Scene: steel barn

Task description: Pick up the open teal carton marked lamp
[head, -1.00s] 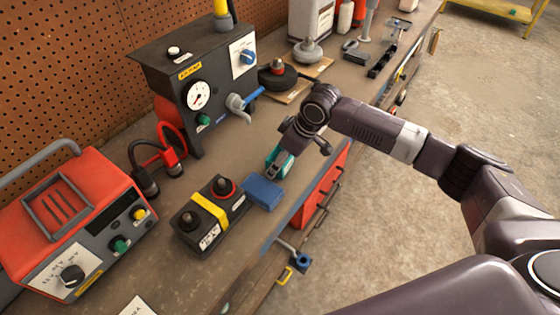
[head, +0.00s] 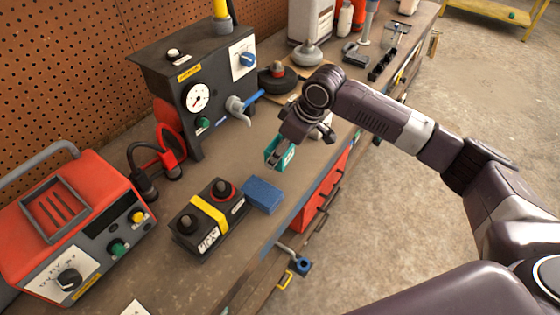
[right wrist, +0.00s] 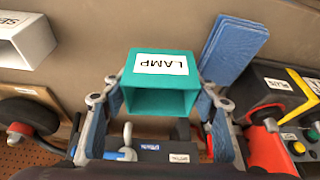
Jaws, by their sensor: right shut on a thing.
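The teal carton (right wrist: 161,99) has a white label reading LAMP and an open end facing the right wrist camera. My right gripper (right wrist: 160,108) is shut on it, with a blue-padded finger on each side. In the head view the teal carton (head: 279,153) hangs below my right gripper (head: 282,146), over the workbench near the blue block; the gripper partly covers it. I cannot tell for sure how far it is above the bench. My left gripper is not in view.
A blue block (head: 263,195) lies beside the black battery with a yellow strap (head: 208,215). A dark machine with a gauge (head: 196,97) stands behind. A red charger (head: 75,220) is at left. A white carton (right wrist: 27,40) shows in the wrist view.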

